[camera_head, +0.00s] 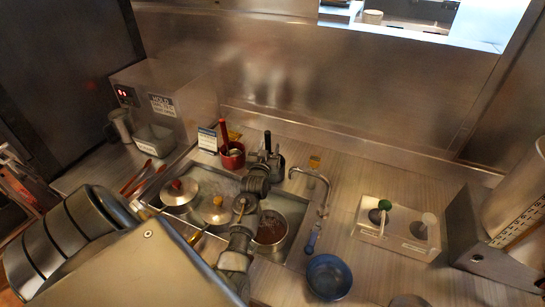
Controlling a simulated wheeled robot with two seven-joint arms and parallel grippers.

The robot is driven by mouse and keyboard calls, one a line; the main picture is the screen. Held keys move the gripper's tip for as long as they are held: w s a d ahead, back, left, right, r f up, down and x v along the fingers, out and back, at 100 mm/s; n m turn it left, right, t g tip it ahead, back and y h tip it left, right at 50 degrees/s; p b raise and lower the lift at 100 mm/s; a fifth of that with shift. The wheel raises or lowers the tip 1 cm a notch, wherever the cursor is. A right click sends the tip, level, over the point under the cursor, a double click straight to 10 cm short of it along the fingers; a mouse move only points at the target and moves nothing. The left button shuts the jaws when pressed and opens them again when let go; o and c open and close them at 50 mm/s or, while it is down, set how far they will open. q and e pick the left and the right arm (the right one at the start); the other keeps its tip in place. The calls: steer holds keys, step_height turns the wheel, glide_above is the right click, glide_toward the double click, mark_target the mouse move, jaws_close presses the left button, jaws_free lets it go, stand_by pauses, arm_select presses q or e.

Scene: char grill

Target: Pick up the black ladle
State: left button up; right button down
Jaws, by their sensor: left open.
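A thin black upright handle (267,141), which looks like the black ladle, stands at the back of the sink area, just right of a red pot. Its lower part is hidden behind my left gripper. My left gripper (268,158) is at the end of the arm reaching up from the lower left. It is open, with its fingers close to the black handle. I cannot tell whether they touch it. My right gripper is not in view.
The red pot (232,158) holds a red-handled utensil. Lidded pots (178,194) and a pot of brown food (271,230) sit in the sink well. A faucet (322,183), blue bowl (328,276) and white caddy (396,230) stand right. The back wall limits reach.

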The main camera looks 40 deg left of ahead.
arm_select(q)
steer(key=shift+s+r, duration=0.1)
steer(key=shift+s, duration=0.05)
steer(key=shift+c, duration=0.9)
jaws_close()
